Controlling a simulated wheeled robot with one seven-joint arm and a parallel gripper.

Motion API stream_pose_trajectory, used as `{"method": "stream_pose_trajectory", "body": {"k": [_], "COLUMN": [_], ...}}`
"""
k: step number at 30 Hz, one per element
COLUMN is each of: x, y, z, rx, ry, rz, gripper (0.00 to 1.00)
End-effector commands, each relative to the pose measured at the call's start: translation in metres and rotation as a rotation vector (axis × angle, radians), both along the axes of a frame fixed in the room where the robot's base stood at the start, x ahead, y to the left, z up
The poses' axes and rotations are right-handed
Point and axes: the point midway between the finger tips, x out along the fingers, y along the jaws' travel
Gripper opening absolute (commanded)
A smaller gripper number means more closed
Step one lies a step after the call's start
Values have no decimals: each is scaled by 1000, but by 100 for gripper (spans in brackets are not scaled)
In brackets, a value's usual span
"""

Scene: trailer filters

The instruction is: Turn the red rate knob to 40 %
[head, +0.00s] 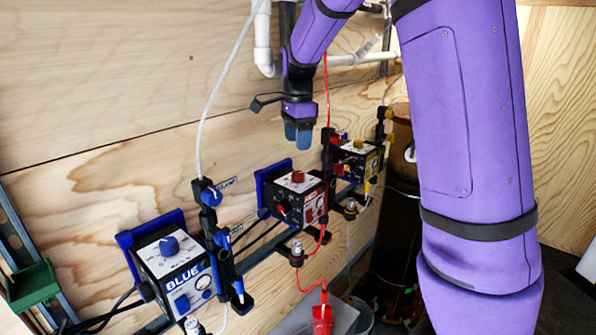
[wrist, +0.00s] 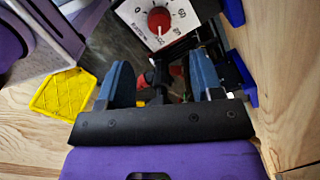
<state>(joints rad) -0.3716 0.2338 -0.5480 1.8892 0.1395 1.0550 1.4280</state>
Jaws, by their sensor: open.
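The red pump box (head: 313,207) is mounted on the wall rail between the blue and yellow units. Its red rate knob (head: 298,177) sits on a white dial plate on top. In the wrist view the red knob (wrist: 159,20) and its dial plate (wrist: 182,12) show at the top edge, with a 0 and other scale marks. I cannot read the knob's setting surely. My gripper (head: 298,136) points down above the red box, apart from the knob. In the wrist view my gripper (wrist: 161,76) has its two blue fingers spread, with nothing held between them.
The blue pump box (head: 175,268) stands at the left, and the yellow one (head: 360,160) lies behind the red. A white tube (head: 226,75) and a red tube (head: 327,90) hang near the boxes. A green bin (head: 33,286) is at far left. The plywood wall is close behind.

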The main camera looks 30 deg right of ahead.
Motion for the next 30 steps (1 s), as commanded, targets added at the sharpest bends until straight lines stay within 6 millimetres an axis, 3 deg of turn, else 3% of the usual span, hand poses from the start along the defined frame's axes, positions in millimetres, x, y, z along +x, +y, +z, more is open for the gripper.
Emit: {"method": "stream_pose_trajectory", "body": {"k": [9, 15, 29, 30], "x": [-1, -1, -1, -1], "y": [0, 0, 0, 0], "z": [-56, -82, -93, -93], "rx": [-2, -1, -1, -1], "ry": [4, 3, 1, 1], "rz": [1, 2, 2, 2], "gripper": [60, 60, 60, 53]}}
